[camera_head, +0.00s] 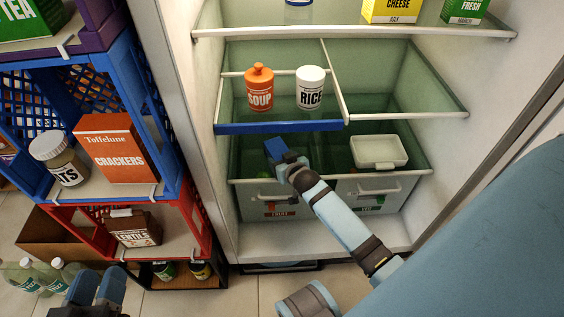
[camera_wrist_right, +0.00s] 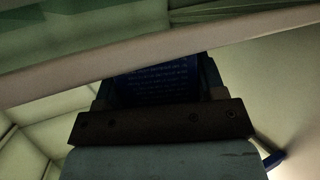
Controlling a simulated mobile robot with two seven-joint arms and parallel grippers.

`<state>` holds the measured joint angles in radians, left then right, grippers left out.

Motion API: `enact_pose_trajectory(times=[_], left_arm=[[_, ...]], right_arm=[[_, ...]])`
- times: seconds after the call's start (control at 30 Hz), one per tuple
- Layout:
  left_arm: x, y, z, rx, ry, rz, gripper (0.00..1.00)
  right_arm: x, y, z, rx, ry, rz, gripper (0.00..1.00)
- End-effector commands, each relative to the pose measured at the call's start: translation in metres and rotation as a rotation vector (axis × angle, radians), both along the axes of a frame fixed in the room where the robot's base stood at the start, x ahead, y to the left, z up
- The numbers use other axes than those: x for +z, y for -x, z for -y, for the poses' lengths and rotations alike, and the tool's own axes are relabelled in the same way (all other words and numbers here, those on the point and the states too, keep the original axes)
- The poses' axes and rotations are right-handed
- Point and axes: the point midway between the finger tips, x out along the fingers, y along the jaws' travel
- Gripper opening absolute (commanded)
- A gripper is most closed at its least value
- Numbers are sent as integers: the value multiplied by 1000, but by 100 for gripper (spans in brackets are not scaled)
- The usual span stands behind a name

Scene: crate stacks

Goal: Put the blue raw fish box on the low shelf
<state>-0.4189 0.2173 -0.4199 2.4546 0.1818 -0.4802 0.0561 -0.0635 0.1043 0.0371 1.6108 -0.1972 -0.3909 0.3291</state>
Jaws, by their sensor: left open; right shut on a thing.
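The blue raw fish box (camera_head: 275,147) is partly visible at the tip of my right gripper (camera_head: 289,160) inside the fridge. My right gripper is shut on it, below the blue front edge of the soup shelf. In the right wrist view the box's dark blue face with small print (camera_wrist_right: 160,84) shows between the fingers. The low shelf (camera_head: 337,177) is the glass one above the drawers; the box is over its left part, and I cannot tell whether they touch. My left gripper (camera_head: 97,289) is open and empty at the lower left, outside the fridge.
A white tray (camera_head: 379,152) stands on the low shelf at right. An orange soup pot (camera_head: 259,88) and a white rice jar (camera_head: 310,88) stand on the shelf above. Crates with crackers (camera_head: 117,152) and a jar (camera_head: 60,160) are at left. Bottles (camera_head: 25,277) stand near my left gripper.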

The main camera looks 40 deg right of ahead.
Motion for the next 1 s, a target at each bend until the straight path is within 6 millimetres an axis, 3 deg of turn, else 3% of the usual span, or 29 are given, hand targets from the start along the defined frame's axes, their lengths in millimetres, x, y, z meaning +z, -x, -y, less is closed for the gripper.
enact_pose_trajectory(times=[0.27,0.3,0.4,0.73,0.87,1.0], left_arm=[[1,0,0,0,1,1,43],[1,0,0,0,0,0,43],[1,0,0,0,0,0,43],[1,0,0,0,0,0,43],[13,-1,-1,8,11,21,43],[32,0,-2,28,42,74,43]], right_arm=[[-1,0,0,0,0,0,33],[-2,0,0,0,0,-1,66],[-1,0,0,0,0,0,89],[2,0,0,0,0,1,89],[9,15,-2,0,-1,-2,89],[22,42,-7,-1,-2,-3,89]])
